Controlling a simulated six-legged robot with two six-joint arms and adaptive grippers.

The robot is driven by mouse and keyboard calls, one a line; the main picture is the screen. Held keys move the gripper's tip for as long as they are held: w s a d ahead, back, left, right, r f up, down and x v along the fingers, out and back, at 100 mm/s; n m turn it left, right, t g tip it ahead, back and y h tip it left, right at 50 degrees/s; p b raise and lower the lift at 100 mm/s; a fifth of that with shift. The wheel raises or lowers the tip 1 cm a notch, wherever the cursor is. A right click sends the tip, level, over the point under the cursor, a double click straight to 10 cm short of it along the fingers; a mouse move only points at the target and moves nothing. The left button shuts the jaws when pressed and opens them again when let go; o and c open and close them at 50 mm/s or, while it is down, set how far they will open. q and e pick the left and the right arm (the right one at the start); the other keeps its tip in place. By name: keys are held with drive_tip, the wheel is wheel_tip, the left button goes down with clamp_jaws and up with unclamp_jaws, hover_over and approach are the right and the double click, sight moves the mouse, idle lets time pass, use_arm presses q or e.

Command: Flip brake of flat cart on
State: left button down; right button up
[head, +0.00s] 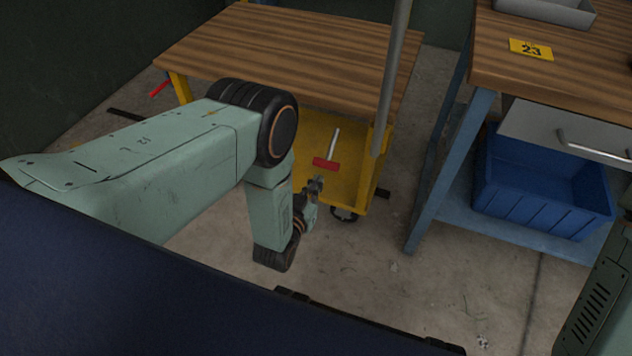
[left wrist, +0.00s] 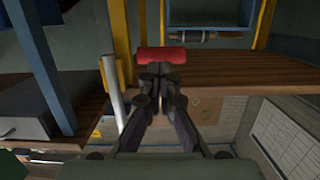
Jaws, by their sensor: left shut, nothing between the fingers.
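The flat cart has a wood-grain top (head: 300,50) and a yellow lower frame (head: 345,185). A brake lever with a red grip (head: 326,163) and a metal rod (head: 334,141) sits at its near side, below the top. My left gripper (head: 316,184) is shut and empty, just below the red grip in the head view. In the left wrist view the shut fingertips (left wrist: 160,73) are in line with the red grip (left wrist: 161,55), which shows directly beyond them. I cannot tell whether they touch. My right gripper is not in view.
A grey post (head: 393,80) rises at the cart's right corner. A workbench (head: 575,75) with blue legs stands to the right, with a blue bin (head: 540,195) on its lower shelf. Another red handle (head: 160,88) shows at the cart's left. Floor (head: 400,280) in front is clear.

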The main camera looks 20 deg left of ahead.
use_arm(q)
drive_tip(key=s+f, duration=0.6)
drive_tip(key=shift+s+a+f+p, duration=0.2)
drive_tip(key=shift+s+f+p, duration=0.05)
drive_tip(key=shift+s+p, duration=0.1)
